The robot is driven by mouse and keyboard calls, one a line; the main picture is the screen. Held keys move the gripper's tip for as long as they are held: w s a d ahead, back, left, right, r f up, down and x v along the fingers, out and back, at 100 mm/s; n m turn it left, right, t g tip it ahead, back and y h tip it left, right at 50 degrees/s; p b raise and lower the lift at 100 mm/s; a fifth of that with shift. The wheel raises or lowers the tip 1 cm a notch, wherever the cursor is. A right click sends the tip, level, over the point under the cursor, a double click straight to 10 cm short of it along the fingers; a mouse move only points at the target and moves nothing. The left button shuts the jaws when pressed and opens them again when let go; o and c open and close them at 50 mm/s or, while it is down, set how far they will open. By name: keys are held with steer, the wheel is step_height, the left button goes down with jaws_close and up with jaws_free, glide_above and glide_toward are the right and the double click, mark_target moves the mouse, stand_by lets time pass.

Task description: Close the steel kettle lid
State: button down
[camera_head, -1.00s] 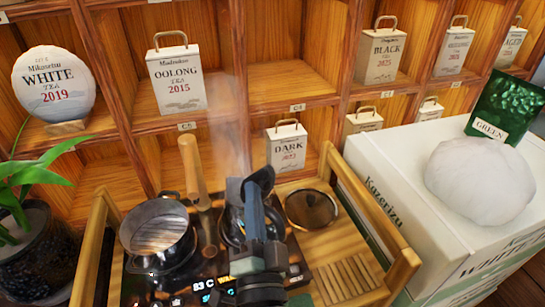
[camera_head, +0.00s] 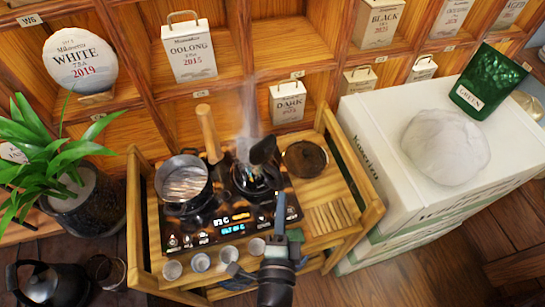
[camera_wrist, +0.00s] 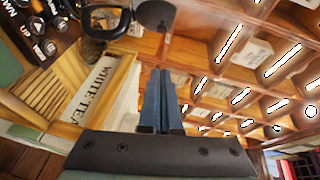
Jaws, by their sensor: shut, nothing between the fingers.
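The steel kettle (camera_head: 254,185) stands on the right burner of the stove, with steam rising from it. Its dark round lid (camera_head: 263,150) stands tilted up, open, at the back right of the kettle. A dark disc that looks like the lid (camera_wrist: 157,14) is at the top edge of the wrist view; the kettle body cannot be made out there. My gripper (camera_head: 281,198) is shut and empty, in front and to the right of the kettle, apart from the lid in the picture. Its closed blue fingers (camera_wrist: 158,75) show in the wrist view.
A pot (camera_head: 183,180) with boards across it sits on the left burner. A brown round dish or lid (camera_head: 305,158) lies right of the kettle. Several cups line the tray front. White boxes (camera_head: 370,120) stand right, tea shelves behind, a black kettle (camera_head: 40,285) lower left.

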mark_target(266, 152)
steer(key=w+a+f+p, duration=0.1)
steer(key=w+a, duration=0.1)
steer(key=w, duration=0.9)
steer(key=shift+w+a+f, duration=0.15)
steer(key=shift+f, duration=0.15)
